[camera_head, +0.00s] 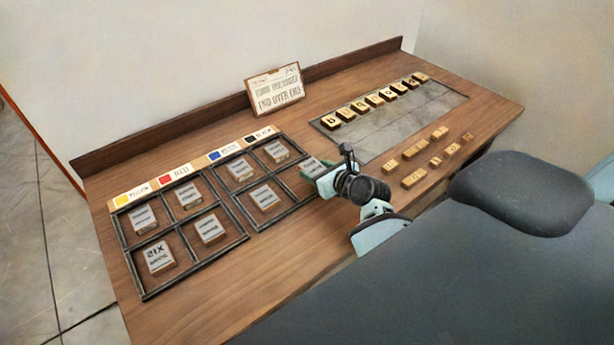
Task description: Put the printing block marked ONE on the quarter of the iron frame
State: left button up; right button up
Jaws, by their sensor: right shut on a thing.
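Two dark iron frames, a left one (140,262) and a right one (247,216), lie side by side on the wooden bench, each split into quarters. Printing blocks with pale, lettered faces lie in the quarters, such as a block (158,256) that seems to read 21X at the front left. Most other markings are too small to read, and I cannot make out ONE. My right gripper (314,175) is shut on a pale-faced block (311,165) at the right frame's front right quarter. Its fingers partly hide that quarter. My left gripper is not in view.
Yellow, red, blue and black colour labels (181,174) line the frames' back edge. A sign (275,91) reading END OVER END stands behind. A grey plate (400,124) with a row of lettered blocks (373,98) lies right, with several loose wooden pieces (413,178) before it.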

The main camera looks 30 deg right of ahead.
jog(key=shift+w+a, duration=0.3)
jog(key=shift+w, duration=0.25)
jog(key=shift+w+a, duration=0.3)
jog(key=shift+w, duration=0.2)
jog(key=f, duration=0.2)
jog(key=f+b, duration=0.1)
jog(key=f, duration=0.1)
jog(key=shift+w+a, duration=0.1)
jog(key=shift+w, duration=0.1)
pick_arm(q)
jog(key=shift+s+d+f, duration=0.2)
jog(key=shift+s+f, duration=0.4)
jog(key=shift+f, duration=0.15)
pick_arm(e)
jog(key=shift+r, duration=0.1)
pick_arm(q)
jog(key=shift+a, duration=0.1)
pick_arm(e)
jog(key=o, duration=1)
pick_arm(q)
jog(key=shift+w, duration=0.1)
